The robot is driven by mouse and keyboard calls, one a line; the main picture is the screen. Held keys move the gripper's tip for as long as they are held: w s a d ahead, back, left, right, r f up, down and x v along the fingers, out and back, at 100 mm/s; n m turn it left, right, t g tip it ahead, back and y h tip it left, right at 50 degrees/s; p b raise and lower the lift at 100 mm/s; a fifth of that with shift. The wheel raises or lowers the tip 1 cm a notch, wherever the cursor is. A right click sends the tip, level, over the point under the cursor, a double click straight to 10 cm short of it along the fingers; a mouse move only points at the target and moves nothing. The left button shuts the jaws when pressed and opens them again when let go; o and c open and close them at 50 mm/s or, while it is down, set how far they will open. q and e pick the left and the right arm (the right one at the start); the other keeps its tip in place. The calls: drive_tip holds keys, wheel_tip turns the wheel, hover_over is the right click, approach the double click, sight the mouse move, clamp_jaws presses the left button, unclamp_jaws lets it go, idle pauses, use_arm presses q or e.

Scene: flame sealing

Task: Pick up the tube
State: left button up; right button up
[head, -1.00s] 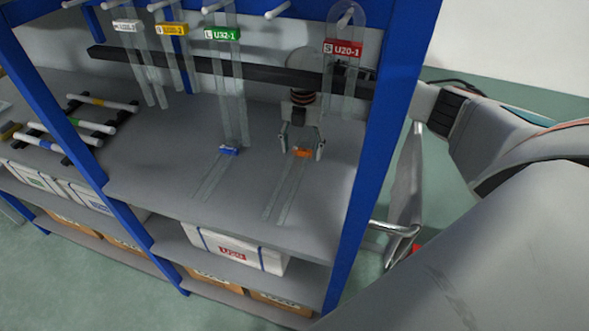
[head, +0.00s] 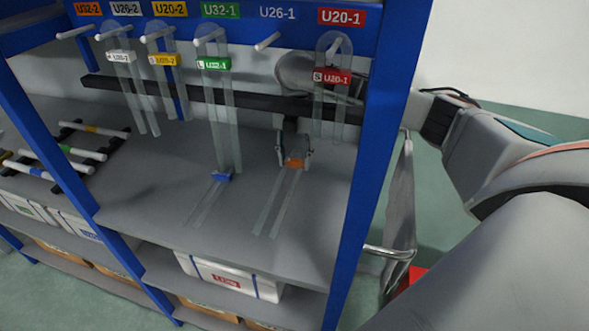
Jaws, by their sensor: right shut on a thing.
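A clear two-legged tube with an orange tag (head: 294,163) is at the shelf's right part, its legs pointing toward the front edge. My right gripper (head: 294,157) is shut on it at the tag end, with a finger on each side. I cannot tell how far the tube is clear of the shelf. A similar clear tube with a blue tag (head: 221,177) lies on the shelf to the left, apart from the gripper. My left gripper is not in view.
Tubes with white, yellow, green and red (head: 332,77) tags hang from pegs above. A blue post (head: 372,150) stands right of the gripper. A rack of capped rods (head: 80,150) is at the left. The grey shelf (head: 150,215) is bare at front left.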

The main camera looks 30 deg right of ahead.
wheel_tip(320, 180, up, 15)
drive_tip(key=shift+f, duration=0.15)
idle(0.9)
